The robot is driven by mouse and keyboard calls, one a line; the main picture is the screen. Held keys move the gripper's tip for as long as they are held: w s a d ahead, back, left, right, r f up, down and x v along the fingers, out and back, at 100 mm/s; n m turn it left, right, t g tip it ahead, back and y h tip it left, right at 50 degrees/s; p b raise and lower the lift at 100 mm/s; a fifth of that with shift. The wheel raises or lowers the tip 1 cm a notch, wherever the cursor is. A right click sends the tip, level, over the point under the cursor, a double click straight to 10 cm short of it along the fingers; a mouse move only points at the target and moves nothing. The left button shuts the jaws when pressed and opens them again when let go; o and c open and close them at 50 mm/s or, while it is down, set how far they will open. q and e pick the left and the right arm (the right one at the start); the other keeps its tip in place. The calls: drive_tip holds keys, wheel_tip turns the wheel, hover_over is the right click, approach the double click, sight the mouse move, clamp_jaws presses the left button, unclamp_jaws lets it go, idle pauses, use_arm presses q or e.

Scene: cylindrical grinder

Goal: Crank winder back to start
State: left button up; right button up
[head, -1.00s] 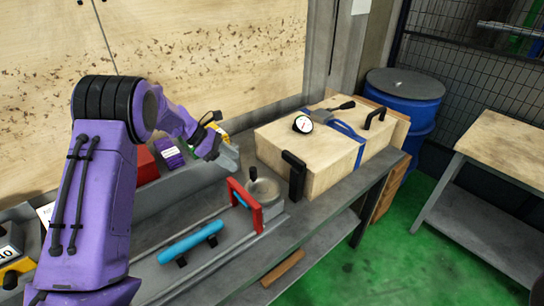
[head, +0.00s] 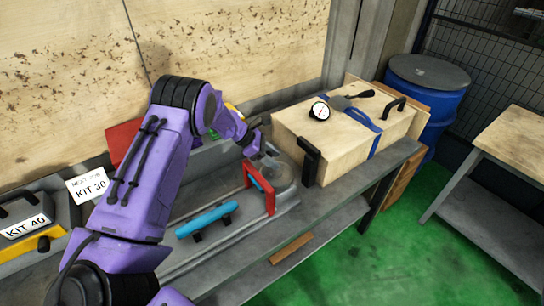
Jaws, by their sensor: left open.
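The winder is a grey round disc (head: 284,177) at the right end of the grinder bed, just behind a red upright frame (head: 269,199). My left gripper (head: 268,154) is open at the disc's left rear edge, just above and behind the red frame. Its fingers partly cover the disc, and the crank knob cannot be made out behind them. I cannot tell whether the fingers touch the winder. My right gripper is out of view.
A blue bar handle (head: 207,219) lies in front on the grinder bed. A large wooden case (head: 345,150) with black handles and a dial gauge (head: 320,111) stands close to the right of the winder. KIT 40 (head: 25,228) and KIT 30 (head: 90,185) labels are at left.

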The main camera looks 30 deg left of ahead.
sight(266, 169)
use_arm(q)
clamp_jaws()
drive_tip(key=c, duration=1)
unclamp_jaws()
drive_tip(key=shift+o, duration=0.2)
drive_tip(key=shift+s+a+f+n+t+y+b, duration=0.1)
drive_tip(key=shift+s+a+n+t+y+b, duration=0.15)
drive_tip(key=shift+n+t+y+b, duration=0.5)
drive_tip(key=shift+s+f+n+t+b, duration=0.15)
drive_tip(key=shift+s+n+t+b, duration=0.15)
drive_tip(key=shift+n, duration=0.65)
drive_tip(key=n+y+b, duration=0.1)
drive_tip(key=b, duration=0.1)
drive_tip(key=s+n+t+y+b, duration=0.1)
drive_tip(key=n+b, duration=0.1)
drive_tip(key=s+n+t+y+b, duration=0.1)
drive_tip(key=n+y+b, duration=0.1)
drive_tip(key=shift+a+f, duration=0.1)
drive_tip(key=shift+a, duration=0.05)
drive_tip(key=shift+s+r+n+y+b, duration=0.2)
drive_tip(key=shift+n+y+b, duration=0.25)
drive_tip(key=shift+n+b, duration=0.25)
drive_tip(key=shift+s+r+n+y+b, duration=0.15)
drive_tip(key=shift+n+y+b, duration=0.3)
drive_tip(key=shift+b, duration=0.3)
